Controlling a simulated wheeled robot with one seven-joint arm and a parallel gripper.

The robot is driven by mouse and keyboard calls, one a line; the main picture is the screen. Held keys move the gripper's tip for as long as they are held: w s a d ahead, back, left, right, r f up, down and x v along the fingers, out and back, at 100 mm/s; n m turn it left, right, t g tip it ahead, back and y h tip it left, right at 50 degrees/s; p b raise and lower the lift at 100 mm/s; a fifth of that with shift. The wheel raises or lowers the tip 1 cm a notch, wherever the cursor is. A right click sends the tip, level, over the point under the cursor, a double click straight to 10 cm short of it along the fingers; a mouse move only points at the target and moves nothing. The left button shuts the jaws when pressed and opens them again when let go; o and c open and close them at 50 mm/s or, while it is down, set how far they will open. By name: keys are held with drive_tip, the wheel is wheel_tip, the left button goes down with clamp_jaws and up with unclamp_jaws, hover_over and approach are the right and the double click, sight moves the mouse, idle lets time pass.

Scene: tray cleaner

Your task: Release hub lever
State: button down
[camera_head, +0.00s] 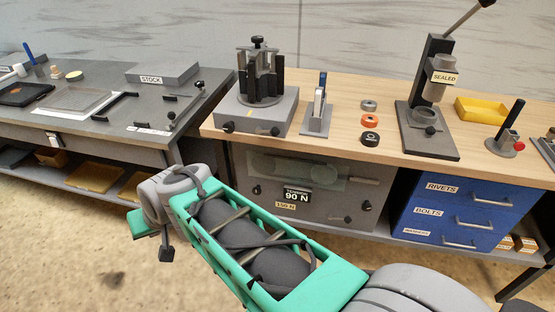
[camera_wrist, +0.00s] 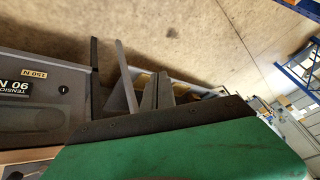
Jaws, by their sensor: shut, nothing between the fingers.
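A grey block (camera_head: 278,119) on the wooden bench carries a dark upright hub-like fixture (camera_head: 262,79) with a black knob on top. Small black knobs sit on the block's front. I cannot tell which part is the hub lever. My gripper (camera_wrist: 157,90) is shut and empty in the wrist view, pointing at the floor side of the bench. In the head view my arm reaches left, its end low in front of the benches and well apart from the fixture. The fixture is not in the wrist view.
A grey panel (camera_head: 335,205) reading 90 N sits under the wooden bench (camera_head: 385,100), beside blue drawers (camera_head: 450,212). A press (camera_head: 430,110) with a raised handle stands right. A grey table (camera_head: 110,122) stands left. Open floor (camera_head: 70,260) lies in front.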

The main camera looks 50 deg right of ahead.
drive_tip(key=w+d+f+m+t+h+b, duration=0.2)
drive_tip(key=w+d+f+m+t+b, duration=0.7)
drive_tip(key=d+m+b, duration=0.4)
drive_tip(key=s+d+f+m+t+h+b, duration=0.25)
drive_tip(key=d+m+h+b, duration=0.25)
drive_tip(key=d+m+b, duration=0.55)
drive_tip(key=s+d+f+m+g+h+b, duration=0.1)
drive_tip(key=s+d+m+g+h+b, duration=0.2)
drive_tip(key=s+d+m+h, duration=0.9)
drive_tip(key=s+d+m+b, duration=0.1)
drive_tip(key=s+d+m, duration=0.1)
drive_tip(key=s, duration=0.1)
drive_tip(key=shift+d+h, duration=0.15)
drive_tip(key=shift+h, duration=0.25)
drive_tip(key=shift+g, duration=0.25)
